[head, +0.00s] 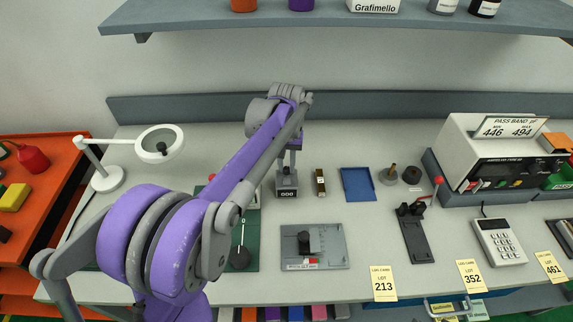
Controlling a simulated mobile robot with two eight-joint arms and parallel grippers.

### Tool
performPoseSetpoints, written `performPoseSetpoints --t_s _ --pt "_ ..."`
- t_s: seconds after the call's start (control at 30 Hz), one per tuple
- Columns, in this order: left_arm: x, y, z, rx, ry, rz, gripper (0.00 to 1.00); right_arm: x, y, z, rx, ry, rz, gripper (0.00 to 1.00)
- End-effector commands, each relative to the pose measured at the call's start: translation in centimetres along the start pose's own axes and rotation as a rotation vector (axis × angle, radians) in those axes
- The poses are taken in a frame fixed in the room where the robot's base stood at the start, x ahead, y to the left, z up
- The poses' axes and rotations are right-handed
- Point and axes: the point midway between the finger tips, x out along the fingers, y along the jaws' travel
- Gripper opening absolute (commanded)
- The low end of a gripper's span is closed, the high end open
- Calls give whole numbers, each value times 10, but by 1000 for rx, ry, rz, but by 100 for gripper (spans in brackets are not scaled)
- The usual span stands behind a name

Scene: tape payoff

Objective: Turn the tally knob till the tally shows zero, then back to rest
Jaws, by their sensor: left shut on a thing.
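The tally (287,194) is a small dark grey box on the bench, left of centre, with a display on its front. The display appears to read 000, but the digits are small. My left arm reaches across from the lower left, and my left gripper (288,167) points down at the top of the tally. It is shut on the tally knob, which is mostly hidden by the fingers, so its angle cannot be told. My right gripper is out of view.
Right of the tally are a small brown block (320,183), a blue tray (357,186) and a lever device (414,226). A grey fixture plate (314,262) lies in front. A white lamp (158,142) stands left. My left arm hides part of a green mat (246,254).

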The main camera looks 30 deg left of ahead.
Motion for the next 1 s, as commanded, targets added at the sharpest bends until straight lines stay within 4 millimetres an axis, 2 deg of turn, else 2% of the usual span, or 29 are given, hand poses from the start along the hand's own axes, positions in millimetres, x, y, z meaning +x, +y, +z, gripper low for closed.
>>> performPoseSetpoints --t_s 0.2,0.5,1.0 --pt "0 0 0 -192 1 0 0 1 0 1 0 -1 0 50" --pt "0 0 0 -389 2 0 0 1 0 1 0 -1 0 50" --pt "0 0 0 -492 2 0 0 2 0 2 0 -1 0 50"
